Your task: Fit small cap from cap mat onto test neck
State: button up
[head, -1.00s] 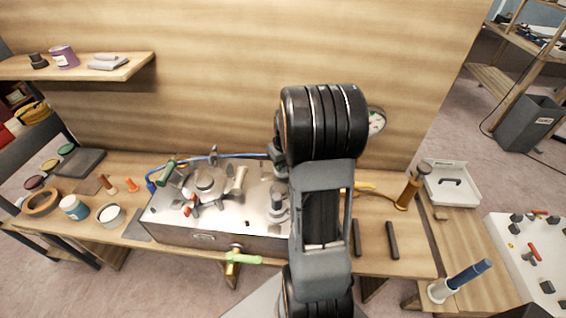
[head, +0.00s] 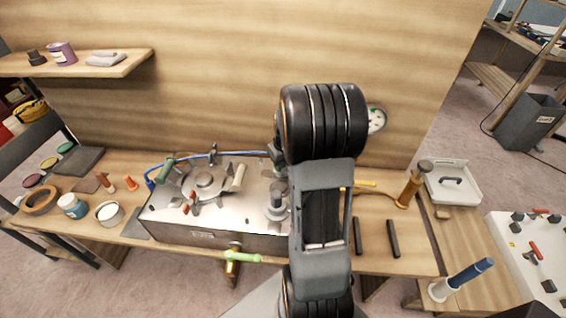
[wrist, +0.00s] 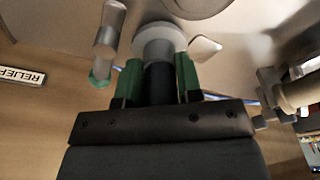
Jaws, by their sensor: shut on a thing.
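In the wrist view my gripper (wrist: 158,84) has its two green fingers closed on a dark cylindrical piece (wrist: 159,84), which may be the small cap. The piece lines up with a grey round-flanged neck (wrist: 160,42) just beyond it. I cannot tell whether they touch or whether the piece is seated. In the head view my arm hides the gripper and the held piece. An upright metal neck with a flange (head: 277,206) stands on the steel box (head: 235,218), just left of my arm. I cannot identify the cap mat with certainty.
A lever valve (head: 203,183) and a gauge (head: 376,121) are near the work area. A RELIEF label (wrist: 22,76) and a metal pipe (wrist: 108,35) show in the wrist view.

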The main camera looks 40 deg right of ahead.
jog(key=shift+f, duration=0.2)
jog(key=o, duration=1)
jog(key=shift+o, duration=0.5)
jog(key=o, duration=0.5)
jog(key=shift+c, duration=0.2)
jog(key=shift+r, duration=0.1)
jog(key=shift+r+p, duration=3)
jog(key=shift+r, duration=1.2)
